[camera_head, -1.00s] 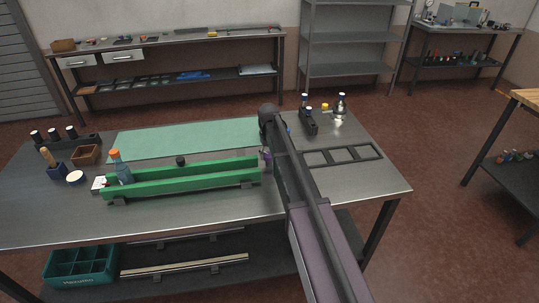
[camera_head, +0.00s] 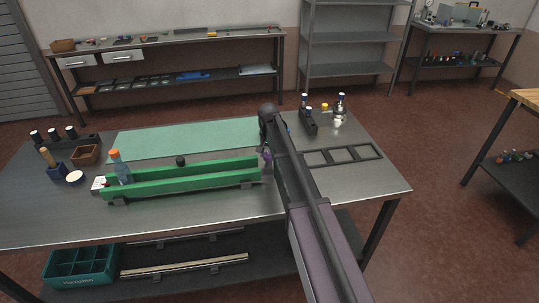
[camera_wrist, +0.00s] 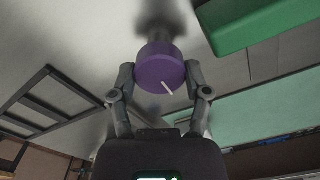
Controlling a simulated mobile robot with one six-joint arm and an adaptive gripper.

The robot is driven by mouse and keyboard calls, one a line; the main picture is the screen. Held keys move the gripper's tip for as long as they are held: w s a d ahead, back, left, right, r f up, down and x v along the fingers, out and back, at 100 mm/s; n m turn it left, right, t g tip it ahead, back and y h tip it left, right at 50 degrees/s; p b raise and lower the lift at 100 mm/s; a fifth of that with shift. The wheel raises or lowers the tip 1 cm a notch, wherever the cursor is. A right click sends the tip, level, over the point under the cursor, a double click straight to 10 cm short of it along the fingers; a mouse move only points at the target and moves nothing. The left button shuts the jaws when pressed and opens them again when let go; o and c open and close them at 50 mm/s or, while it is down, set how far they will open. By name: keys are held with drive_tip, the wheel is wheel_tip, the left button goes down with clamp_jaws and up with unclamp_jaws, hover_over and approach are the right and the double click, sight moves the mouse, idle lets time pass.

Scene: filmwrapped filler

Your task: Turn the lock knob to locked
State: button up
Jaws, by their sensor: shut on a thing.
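The lock knob (camera_wrist: 160,68) is a purple disc with a white pointer line, seen face-on in the wrist view. The line runs from near the centre toward the lower right. My gripper (camera_wrist: 160,88) has one finger against each side of the knob and is shut on it. In the head view a small purple part of the knob (camera_head: 266,153) shows at the right end of the green rails, mostly hidden behind my arm. I see no marks for locked or unlocked.
The green rail fixture (camera_head: 180,181) lies left of my arm on the metal table, with a bottle (camera_head: 121,172) at its far left end. A black frame (camera_head: 342,155) lies to the right. A green mat (camera_head: 180,140) is behind the rails.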

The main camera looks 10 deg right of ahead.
drive_tip(key=shift+w, duration=0.1)
drive_tip(key=o, duration=1.1)
drive_tip(key=shift+o, duration=0.2)
